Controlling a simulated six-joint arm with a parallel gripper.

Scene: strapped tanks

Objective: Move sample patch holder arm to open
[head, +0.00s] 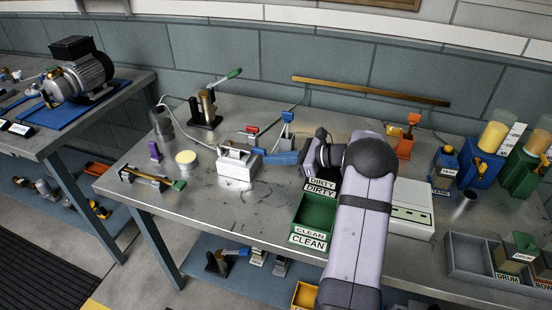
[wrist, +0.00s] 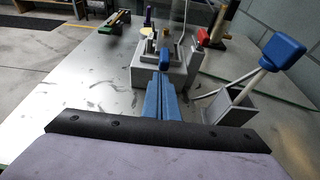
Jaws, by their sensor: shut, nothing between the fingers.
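The sample patch holder appears to be the pale grey box (head: 237,168) left of my gripper in the head view. It stands on the metal bench and has a slotted top with small upright parts. In the wrist view the box (wrist: 150,76) is straight ahead. A red-knobbed arm (head: 252,130) stands up at its far right corner; the knob also shows in the wrist view (wrist: 202,37). I cannot tell exactly where it hinges. My gripper (head: 268,158) is shut and empty, its blue fingers (wrist: 160,82) pointing at the box's near side. Whether they touch it is unclear.
A green tray (head: 314,215) lies nearer the front. A yellow-topped jar (head: 186,158) and a purple piece (head: 154,151) stand left.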

